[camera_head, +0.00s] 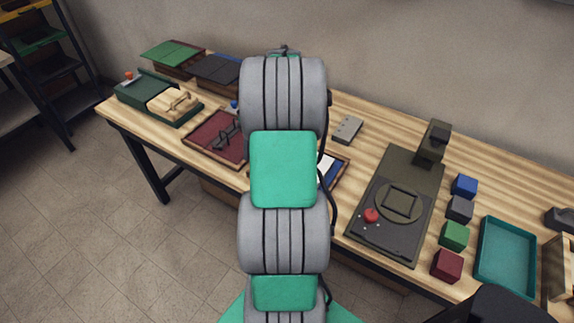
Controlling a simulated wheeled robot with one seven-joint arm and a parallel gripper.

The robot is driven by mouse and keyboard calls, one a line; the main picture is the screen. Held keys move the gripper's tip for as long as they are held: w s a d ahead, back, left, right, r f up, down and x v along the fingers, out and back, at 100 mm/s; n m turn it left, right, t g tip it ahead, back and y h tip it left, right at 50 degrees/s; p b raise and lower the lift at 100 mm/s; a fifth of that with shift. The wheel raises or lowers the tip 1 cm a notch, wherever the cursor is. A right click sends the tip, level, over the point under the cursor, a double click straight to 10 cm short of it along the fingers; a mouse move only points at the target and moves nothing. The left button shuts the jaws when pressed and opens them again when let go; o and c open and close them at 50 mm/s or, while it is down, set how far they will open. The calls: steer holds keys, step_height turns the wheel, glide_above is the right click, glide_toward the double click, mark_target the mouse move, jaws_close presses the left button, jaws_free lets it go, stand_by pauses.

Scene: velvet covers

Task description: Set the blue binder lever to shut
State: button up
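A wood-edged item with a strip of blue and white (328,168) shows just right of my arm. It may be the blue binder, but my arm covers most of it and its lever cannot be seen. A dark red, wood-edged panel (200,140) with a dark metal lever mechanism (227,134) lies left of my arm. My arm's grey and green links rise through the middle of the view. My gripper cannot be made out; the arm's far end is hidden behind its own links.
A dark machine (418,174) with a round plate and red knob (370,215) stands right of centre. Several coloured cubes, including a green one (454,235), lie beside a teal tray (479,262). Green and dark panels (172,54) and a green box (140,92) stand at left.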

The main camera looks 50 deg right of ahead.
steer(key=s+d+f+m+y, duration=0.1)
steer(key=s+d+f+m, duration=0.25)
steer(key=s+d, duration=0.45)
steer(key=x, duration=0.5)
steer(key=w+x, duration=0.1)
steer(key=x, duration=0.1)
steer(key=shift+d+f, duration=0.15)
steer(key=shift+f, duration=0.1)
jaws_close()
steer(key=shift+p, duration=0.3)
